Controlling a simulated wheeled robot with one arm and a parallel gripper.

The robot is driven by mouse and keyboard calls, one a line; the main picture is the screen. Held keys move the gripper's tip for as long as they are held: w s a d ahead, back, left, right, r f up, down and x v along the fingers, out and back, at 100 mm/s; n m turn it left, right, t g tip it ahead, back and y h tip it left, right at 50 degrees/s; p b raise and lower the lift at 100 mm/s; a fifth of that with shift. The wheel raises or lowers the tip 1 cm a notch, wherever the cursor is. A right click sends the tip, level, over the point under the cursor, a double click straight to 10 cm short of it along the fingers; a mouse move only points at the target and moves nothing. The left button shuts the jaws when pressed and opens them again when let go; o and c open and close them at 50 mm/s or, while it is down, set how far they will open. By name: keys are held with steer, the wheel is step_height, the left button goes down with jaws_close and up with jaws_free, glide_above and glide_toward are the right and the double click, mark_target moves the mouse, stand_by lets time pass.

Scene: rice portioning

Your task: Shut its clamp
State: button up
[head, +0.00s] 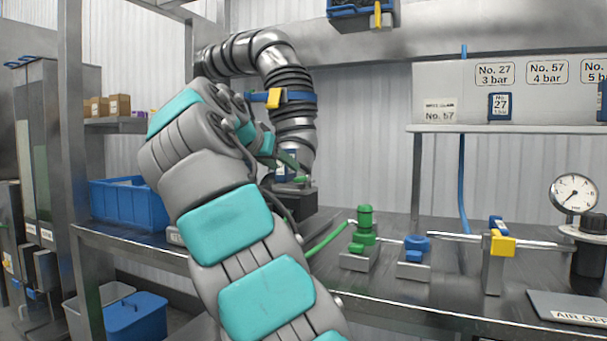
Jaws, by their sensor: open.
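The hose bends down from the upper left toward a dark block (290,212) on the bench. My gripper (287,163) is just below the clamp, by the lower end of the hose. It is open, small and partly hidden behind my wrist. A blue label shows beside it.
Green fittings (363,235), a blue fitting (416,243), a yellow-handled valve (502,244) and a pressure gauge (574,195) stand on the bench at right. A shelf (450,129) is above. A blue bin (130,203) is at left.

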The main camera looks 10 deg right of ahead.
mark_target(305, 180)
steer(key=x, duration=0.7)
steer(key=shift+w+d, duration=0.2)
steer(key=shift+w, duration=0.05)
steer(key=shift+f, duration=0.1)
jaws_close()
